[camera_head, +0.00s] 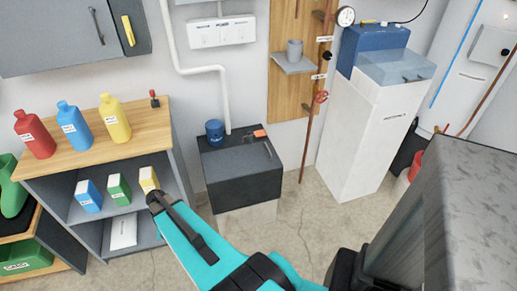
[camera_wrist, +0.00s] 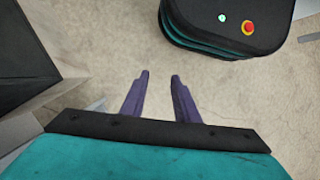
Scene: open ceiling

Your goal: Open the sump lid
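I cannot tell for sure which thing is the sump lid, as no label is readable. In the head view, a dark box (camera_head: 244,187) on a pale base stands against the wall, its flat top closed. A tall white cabinet (camera_head: 362,140) to its right has a see-through cover (camera_head: 396,67) with a dark handle, which looks closed. In the wrist view, my gripper (camera_wrist: 160,76) shows two purple fingers, apart and empty, above bare floor. My teal arm reaches up from the bottom of the head view; the fingers cannot be made out there.
A blue can (camera_head: 214,131) and an orange-ended tool (camera_head: 260,133) rest on the dark box. A shelf unit (camera_head: 145,124) with red, blue and yellow bottles stands left. A red-valved pipe (camera_head: 321,97) rises between box and cabinet. Floor (camera_head: 308,221) is clear in front.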

